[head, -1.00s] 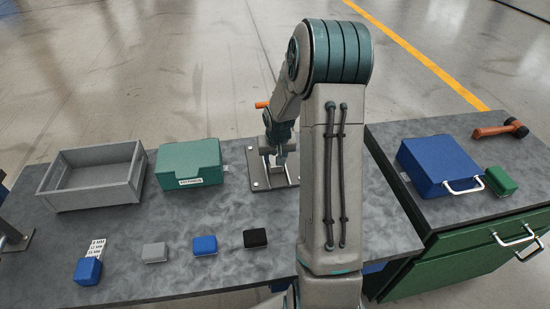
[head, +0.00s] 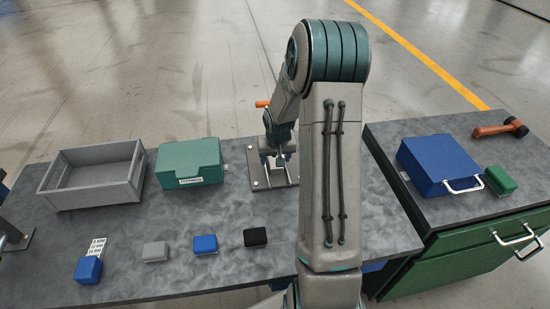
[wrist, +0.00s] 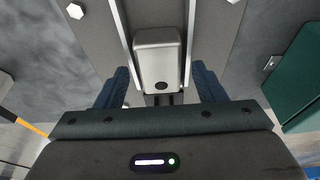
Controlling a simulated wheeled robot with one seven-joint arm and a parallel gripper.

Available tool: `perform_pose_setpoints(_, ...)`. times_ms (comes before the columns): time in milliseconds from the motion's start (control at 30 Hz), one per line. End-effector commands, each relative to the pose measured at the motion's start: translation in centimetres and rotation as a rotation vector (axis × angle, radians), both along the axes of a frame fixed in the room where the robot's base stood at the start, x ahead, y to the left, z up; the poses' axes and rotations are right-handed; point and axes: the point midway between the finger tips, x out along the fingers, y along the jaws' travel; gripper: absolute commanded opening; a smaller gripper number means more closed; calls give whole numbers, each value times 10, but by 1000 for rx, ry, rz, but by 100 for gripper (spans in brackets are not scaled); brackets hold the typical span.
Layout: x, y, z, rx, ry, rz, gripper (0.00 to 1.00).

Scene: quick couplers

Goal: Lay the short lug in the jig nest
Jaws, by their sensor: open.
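A grey block with a dark round hole near its end, which looks like the short lug (wrist: 160,60), lies between two pale rails of the jig nest (wrist: 119,30) in the wrist view. In the head view the jig's bolted base plate (head: 262,183) stands near the bench's back edge, partly hidden by my arm. My gripper (wrist: 160,90) is open, its blue fingers apart on either side of the lug's near end, with gaps visible. In the head view my gripper (head: 281,158) is over the jig, and the lug cannot be made out there.
A green box (head: 189,161) and an open grey tray (head: 92,198) stand left of the jig. Grey (head: 155,252), blue (head: 205,245) and black (head: 255,238) blocks lie in front. The bench middle is clear.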

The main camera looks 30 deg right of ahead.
Motion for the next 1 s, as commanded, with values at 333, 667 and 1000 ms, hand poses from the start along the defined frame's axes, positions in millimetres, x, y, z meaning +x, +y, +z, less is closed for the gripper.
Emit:
perform_pose_setpoints(333,-16,4,61,-2,-6,-1,63)
perform_pose_setpoints(667,-28,8,107,-2,-4,0,63)
perform_pose_setpoints(1000,-54,38,140,-26,5,44,63)
